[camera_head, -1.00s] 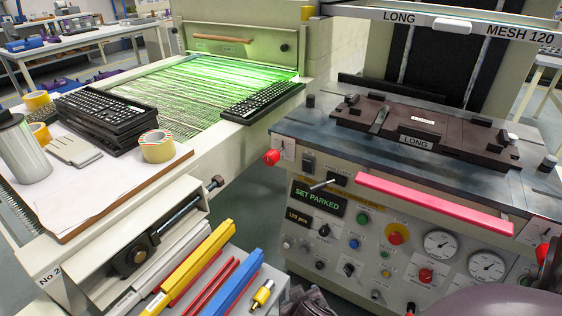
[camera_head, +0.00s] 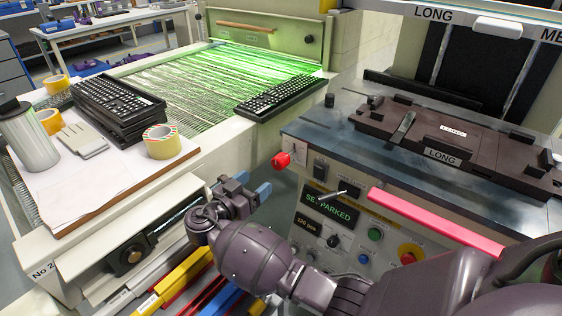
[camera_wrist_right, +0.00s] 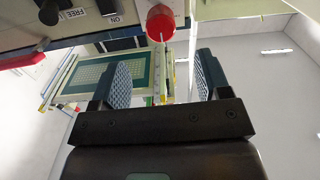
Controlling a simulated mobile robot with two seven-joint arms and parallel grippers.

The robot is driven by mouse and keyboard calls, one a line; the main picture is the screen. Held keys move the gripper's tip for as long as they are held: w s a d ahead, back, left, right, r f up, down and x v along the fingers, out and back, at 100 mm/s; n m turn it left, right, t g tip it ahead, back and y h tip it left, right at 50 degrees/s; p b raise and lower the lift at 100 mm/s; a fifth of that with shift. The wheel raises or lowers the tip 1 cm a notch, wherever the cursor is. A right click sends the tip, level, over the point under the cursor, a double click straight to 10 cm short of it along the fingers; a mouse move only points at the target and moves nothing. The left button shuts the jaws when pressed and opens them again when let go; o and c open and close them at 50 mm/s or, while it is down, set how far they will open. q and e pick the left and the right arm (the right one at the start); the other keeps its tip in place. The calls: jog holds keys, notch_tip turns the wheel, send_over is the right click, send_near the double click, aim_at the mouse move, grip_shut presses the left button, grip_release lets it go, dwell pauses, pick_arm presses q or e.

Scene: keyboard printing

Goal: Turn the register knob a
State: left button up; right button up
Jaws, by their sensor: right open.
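A red knob (camera_head: 281,160) sticks out from the left front corner of the printing machine; I cannot read its label in the head view. A red knob with a white line on its face also shows in the right wrist view (camera_wrist_right: 160,22), at the top, beyond the fingers. My right gripper (camera_head: 254,190) is in front of and a little below the knob in the head view, apart from it. Its two blue ribbed fingers (camera_wrist_right: 165,76) are spread in the right wrist view, with nothing between them. My left gripper does not show.
A side bench (camera_head: 100,205) with keyboards and tape rolls stands left. Yellow, red and blue bars (camera_head: 185,272) lie below my right arm.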

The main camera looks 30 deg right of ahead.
aim_at(276, 166)
jog(key=x, duration=1)
jog(key=shift+w+d+r, duration=0.1)
jog(key=shift+w+d, duration=0.05)
jog(key=shift+d, duration=0.1)
jog(key=c, duration=0.9)
